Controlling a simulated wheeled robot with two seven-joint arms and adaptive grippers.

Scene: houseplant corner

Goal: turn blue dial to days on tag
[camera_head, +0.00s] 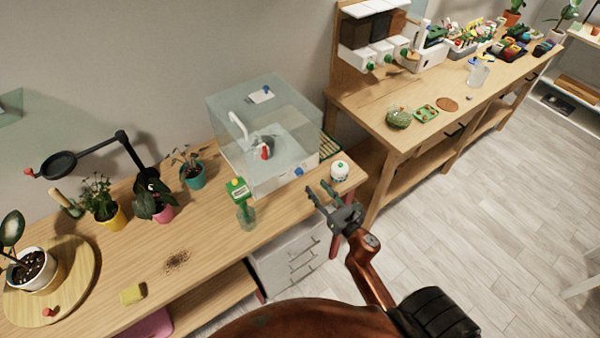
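A small blue knob (298,171), which may be the blue dial, sits low on the front of a clear tank (226,140). Another small blue piece (267,89) is on a white plate on top of the tank. My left gripper is not in view.
A white round pot with green marks (340,170) stands close beyond my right gripper. Potted plants (154,197), a yellow sponge (133,293) and spilled soil (176,261) are on the left. A second bench (460,105) stands at right. Floor between is clear.

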